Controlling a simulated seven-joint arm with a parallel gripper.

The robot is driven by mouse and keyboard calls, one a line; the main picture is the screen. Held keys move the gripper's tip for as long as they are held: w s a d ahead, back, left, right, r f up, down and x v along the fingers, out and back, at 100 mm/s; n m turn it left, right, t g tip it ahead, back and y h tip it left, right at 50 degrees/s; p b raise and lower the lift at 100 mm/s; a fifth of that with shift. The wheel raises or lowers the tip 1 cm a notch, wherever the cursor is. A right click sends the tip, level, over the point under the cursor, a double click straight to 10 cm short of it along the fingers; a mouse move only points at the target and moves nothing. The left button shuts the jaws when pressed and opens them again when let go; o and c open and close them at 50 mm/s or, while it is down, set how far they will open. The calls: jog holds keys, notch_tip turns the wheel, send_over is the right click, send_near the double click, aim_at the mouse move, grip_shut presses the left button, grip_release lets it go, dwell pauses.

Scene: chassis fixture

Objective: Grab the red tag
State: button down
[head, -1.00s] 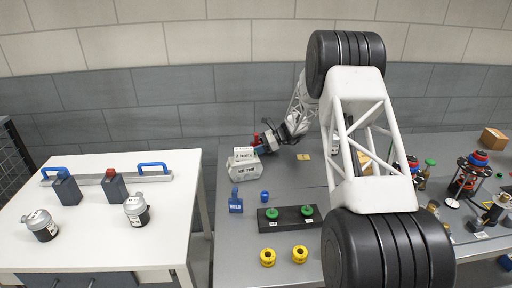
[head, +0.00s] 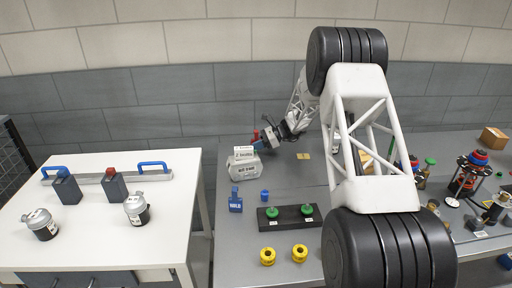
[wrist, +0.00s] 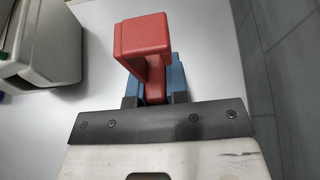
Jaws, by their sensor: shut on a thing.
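The red tag (wrist: 145,38) shows in the wrist view as a red piece with a square block at its far end and a narrower stem. My gripper (wrist: 154,97) is shut on the stem, with a blue finger on each side. In the head view, my gripper (head: 263,141) is just above and right of the grey labelled box, near the back of the grey table. Only a small patch of the red tag (head: 255,133) shows there. The tag appears held above the table, with the box beside it.
The grey box (head: 242,172) with white labelled pieces on top stands close to the gripper's left. A blue tag (head: 236,205), a blue cup (head: 265,196) and a black block (head: 270,225) with green knobs lie in front. A white table (head: 90,240) is at left.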

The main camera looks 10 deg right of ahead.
aim_at(256, 131)
notch_tip(256, 131, up, 9)
dwell(0.5)
